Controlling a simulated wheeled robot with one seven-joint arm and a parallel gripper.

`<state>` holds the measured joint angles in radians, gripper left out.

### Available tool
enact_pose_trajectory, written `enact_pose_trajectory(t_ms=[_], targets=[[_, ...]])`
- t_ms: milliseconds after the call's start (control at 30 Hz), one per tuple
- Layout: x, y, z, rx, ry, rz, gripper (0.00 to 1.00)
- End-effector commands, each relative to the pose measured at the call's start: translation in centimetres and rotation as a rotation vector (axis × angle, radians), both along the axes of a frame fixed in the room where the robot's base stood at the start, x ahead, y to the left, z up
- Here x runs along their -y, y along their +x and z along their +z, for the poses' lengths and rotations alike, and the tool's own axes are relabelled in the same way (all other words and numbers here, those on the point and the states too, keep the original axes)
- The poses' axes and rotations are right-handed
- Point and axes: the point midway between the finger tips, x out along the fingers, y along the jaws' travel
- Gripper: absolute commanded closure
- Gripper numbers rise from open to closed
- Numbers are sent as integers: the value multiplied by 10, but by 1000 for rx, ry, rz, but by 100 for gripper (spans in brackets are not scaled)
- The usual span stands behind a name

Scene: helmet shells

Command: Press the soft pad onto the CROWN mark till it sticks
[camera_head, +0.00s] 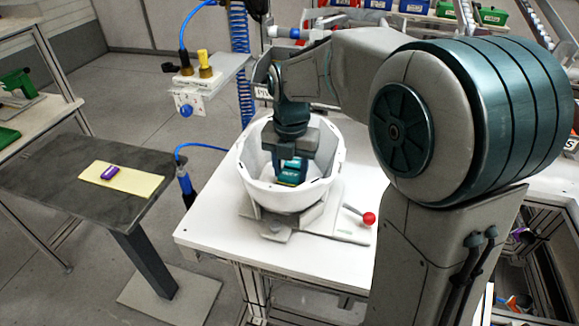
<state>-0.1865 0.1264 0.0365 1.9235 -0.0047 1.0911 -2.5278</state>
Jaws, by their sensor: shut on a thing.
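The white helmet shell (252,183) sits open side up in a grey fixture on the white table. My gripper (290,176) points down inside the shell and is shut on a small dark piece with a yellow-green edge, which I take to be the soft pad (288,181). The pad is low in the shell, and I cannot tell whether it touches the inner surface. The CROWN mark cannot be made out; the gripper and the shell wall hide the bottom of the shell.
A red-knobbed lever (368,218) stands at the fixture's right. A dark side table (60,180) at the left bears a yellow sheet (140,184) with a purple piece (110,172). A bracket with yellow-topped fittings (205,72) and blue hoses stands behind left. The white table's front left is clear.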

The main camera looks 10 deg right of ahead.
Motion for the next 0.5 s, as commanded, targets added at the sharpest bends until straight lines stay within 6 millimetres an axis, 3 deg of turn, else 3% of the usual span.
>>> enact_pose_trajectory(t_ms=[500], targets=[[0,0,-6,-1,0,0,77]])
